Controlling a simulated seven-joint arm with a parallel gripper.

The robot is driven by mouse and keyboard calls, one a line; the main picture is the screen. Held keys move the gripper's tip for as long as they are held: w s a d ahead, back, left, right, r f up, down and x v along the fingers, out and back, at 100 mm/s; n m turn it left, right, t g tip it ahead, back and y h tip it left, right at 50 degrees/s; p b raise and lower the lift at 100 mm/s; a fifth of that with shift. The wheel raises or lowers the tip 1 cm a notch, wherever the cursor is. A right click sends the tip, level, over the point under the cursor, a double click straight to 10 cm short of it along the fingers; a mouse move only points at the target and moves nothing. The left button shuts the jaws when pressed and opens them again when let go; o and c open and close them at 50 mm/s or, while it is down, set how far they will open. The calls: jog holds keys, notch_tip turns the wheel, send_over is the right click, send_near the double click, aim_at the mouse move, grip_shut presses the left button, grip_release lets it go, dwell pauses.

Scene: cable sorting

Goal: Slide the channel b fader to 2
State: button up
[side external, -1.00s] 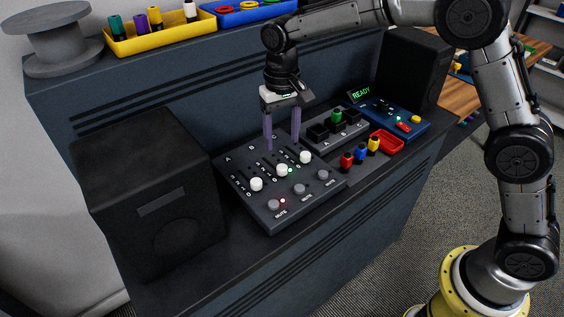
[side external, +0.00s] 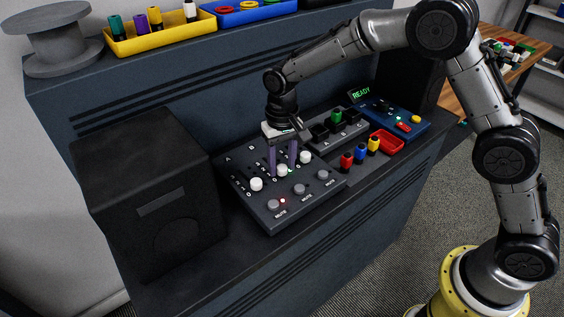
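The mixer panel (side external: 243,192) has three white fader knobs under the letters A, B and C. The channel b fader knob (side external: 282,170) is the middle one and stands partway along its slot, between the channel A knob (side external: 256,184) and the channel C knob (side external: 305,157). My gripper (side external: 282,168) points down over the panel, one purple finger on each side of the channel b knob. The fingers are close together and appear shut on that knob. The fingers and hand hide part of the slots and scale numbers.
Grey mute buttons (side external: 300,189) line the panel's front; a red light glows beside the left one. A black speaker (side external: 146,200) stands left. Red, blue and yellow plugs (side external: 361,153) and a red tray (side external: 386,141) are right. A blue box (side external: 385,113) sits behind them.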

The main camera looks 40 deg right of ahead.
grip_shut()
dwell(1.1)
